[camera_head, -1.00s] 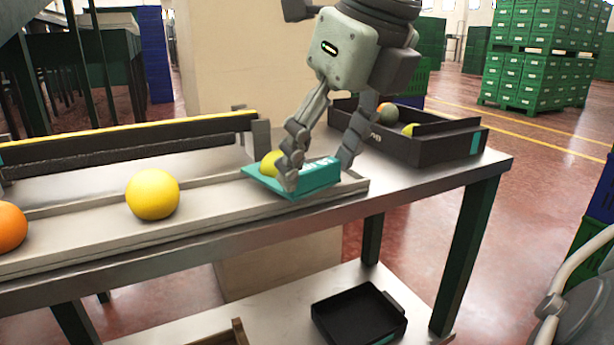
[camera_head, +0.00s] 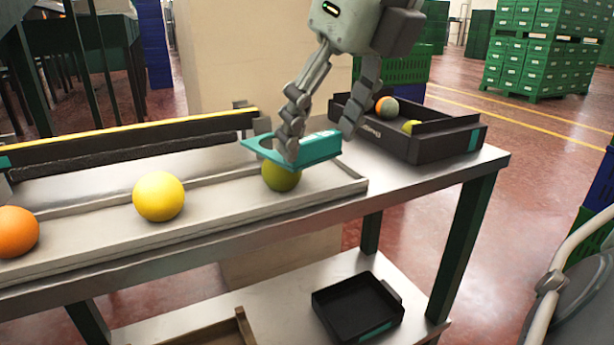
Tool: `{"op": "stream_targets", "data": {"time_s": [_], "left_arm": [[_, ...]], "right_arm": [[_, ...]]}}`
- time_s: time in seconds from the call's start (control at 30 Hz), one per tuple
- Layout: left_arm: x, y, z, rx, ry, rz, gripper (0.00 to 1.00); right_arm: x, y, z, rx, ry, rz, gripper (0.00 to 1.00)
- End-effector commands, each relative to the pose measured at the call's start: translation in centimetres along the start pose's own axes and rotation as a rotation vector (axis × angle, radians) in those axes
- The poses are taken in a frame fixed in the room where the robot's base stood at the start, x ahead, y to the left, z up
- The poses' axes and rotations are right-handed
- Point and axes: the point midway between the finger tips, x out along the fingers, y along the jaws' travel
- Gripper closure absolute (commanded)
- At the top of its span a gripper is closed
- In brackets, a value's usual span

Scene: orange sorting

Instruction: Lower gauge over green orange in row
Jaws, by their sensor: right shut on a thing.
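The teal gauge (camera_head: 318,147) is a flat plate with a ring end. My right gripper (camera_head: 320,145) is shut on it and holds it raised above the row tray, tilted a little. The green orange (camera_head: 281,177) sits at the right end of the row, directly below the gauge's ring end, which hides its top. Whether the gauge touches the fruit I cannot tell. A yellow fruit (camera_head: 158,196) and an orange (camera_head: 16,231) lie further left in the row tray (camera_head: 225,205). My left gripper is not in view.
A black crate (camera_head: 400,140) with several fruits stands at the right end of the table. A black rail with a yellow top (camera_head: 130,140) runs behind the row. A black tray (camera_head: 357,306) is on the lower shelf. The tray floor right of the green orange is clear.

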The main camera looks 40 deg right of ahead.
Motion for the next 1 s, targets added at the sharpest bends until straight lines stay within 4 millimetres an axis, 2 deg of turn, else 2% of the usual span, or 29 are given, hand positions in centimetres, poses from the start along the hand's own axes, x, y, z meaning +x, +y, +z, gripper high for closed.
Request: {"op": "stream_targets", "data": {"time_s": [0.7,1.0], "left_arm": [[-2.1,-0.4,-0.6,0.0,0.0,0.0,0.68],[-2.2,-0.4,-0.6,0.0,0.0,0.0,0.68]], "right_arm": [[-2.8,0.0,1.2,-0.001,-0.001,-0.001,0.6],[-2.9,0.0,1.2,-0.001,-0.001,0.0,0.6]]}}
